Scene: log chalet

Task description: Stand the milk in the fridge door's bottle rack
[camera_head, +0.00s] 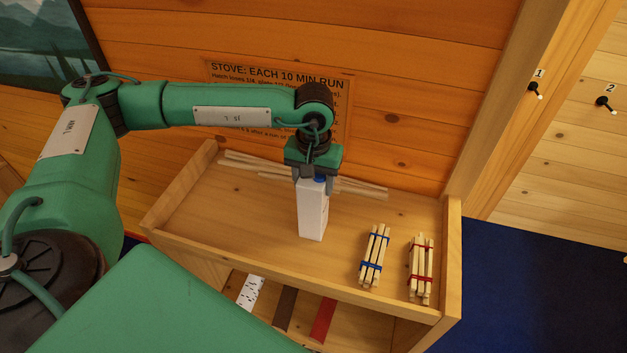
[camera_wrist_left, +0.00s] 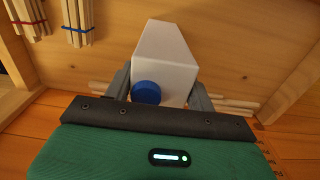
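The milk (camera_head: 313,212) is a white carton with a blue cap, upright on the wooden shelf top in the head view. My left gripper (camera_head: 313,180) points down over it from above, with one finger on each side of its upper part. In the left wrist view the milk (camera_wrist_left: 168,55) fills the space between the fingers, and the gripper (camera_wrist_left: 160,85) looks shut on it. Whether its base touches the wood is hard to tell. The fridge and its door rack are not in view. My right gripper is not in view.
Stick bundles with blue bands (camera_head: 374,255) and red bands (camera_head: 421,268) lie right of the milk. Loose pale sticks (camera_head: 265,168) lie behind it. The wooden shelf unit (camera_head: 452,262) has raised edges. A sign (camera_head: 335,85) hangs on the wall behind. Dark blue floor (camera_head: 540,290) is clear at right.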

